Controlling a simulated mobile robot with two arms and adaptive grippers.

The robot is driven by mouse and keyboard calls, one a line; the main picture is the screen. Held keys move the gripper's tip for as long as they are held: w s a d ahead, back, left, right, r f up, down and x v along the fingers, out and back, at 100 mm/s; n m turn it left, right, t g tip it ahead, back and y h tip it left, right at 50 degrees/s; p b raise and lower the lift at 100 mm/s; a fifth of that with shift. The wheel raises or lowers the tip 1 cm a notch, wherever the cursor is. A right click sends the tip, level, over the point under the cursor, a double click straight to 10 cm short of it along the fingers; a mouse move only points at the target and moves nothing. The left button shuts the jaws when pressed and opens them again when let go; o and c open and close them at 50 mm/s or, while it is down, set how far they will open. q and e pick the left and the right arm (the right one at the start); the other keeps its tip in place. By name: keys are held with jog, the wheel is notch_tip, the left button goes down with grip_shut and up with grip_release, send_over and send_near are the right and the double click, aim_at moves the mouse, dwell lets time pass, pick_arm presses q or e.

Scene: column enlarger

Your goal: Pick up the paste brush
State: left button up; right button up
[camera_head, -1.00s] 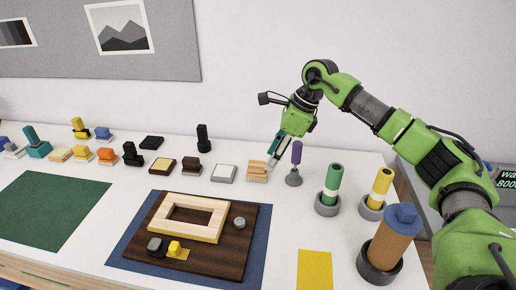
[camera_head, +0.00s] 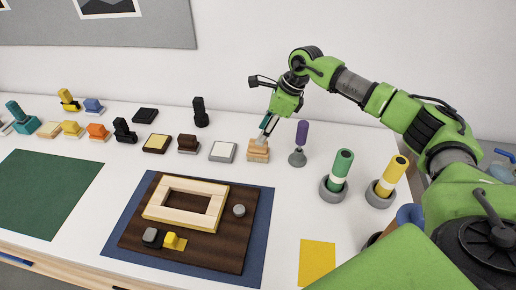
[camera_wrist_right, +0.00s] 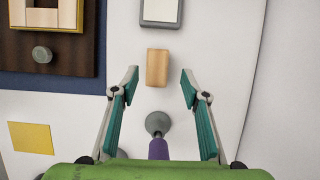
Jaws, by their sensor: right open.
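A small wooden block (camera_head: 258,151) with a tan top and pale layered sides stands on the white table. The wrist view shows its plain tan top (camera_wrist_right: 157,67). It looks most like the paste brush, but I cannot tell for certain. My right gripper (camera_head: 266,134) is open and points down, close above the block. In the wrist view the block's top lies between and slightly beyond the open fingertips (camera_wrist_right: 160,82), apart from both in the picture. My left gripper is out of view.
A purple-handled tool (camera_head: 301,136) stands in a grey base just right of the block. A pale-topped grey pad (camera_head: 223,152) is to its left. Green (camera_head: 341,167) and yellow (camera_head: 391,176) cylinders stand in holders further right. A wooden frame (camera_head: 186,204) lies on a dark board in front.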

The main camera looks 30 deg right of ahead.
aim_at(258, 150)
jog(key=shift+w+a+f, duration=0.1)
jog(key=shift+f, duration=0.1)
jog(key=p+x, duration=0.2)
jog(key=x, duration=0.1)
jog(key=p+x, duration=0.1)
jog(key=shift+s+a+f, duration=0.15)
jog(key=shift+s+f, duration=0.05)
jog(key=shift+s, duration=0.05)
jog(key=shift+w+f, duration=0.1)
jog(key=shift+f, duration=0.2)
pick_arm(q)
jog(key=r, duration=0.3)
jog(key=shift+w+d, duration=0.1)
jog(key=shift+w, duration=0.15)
pick_arm(e)
grip_shut()
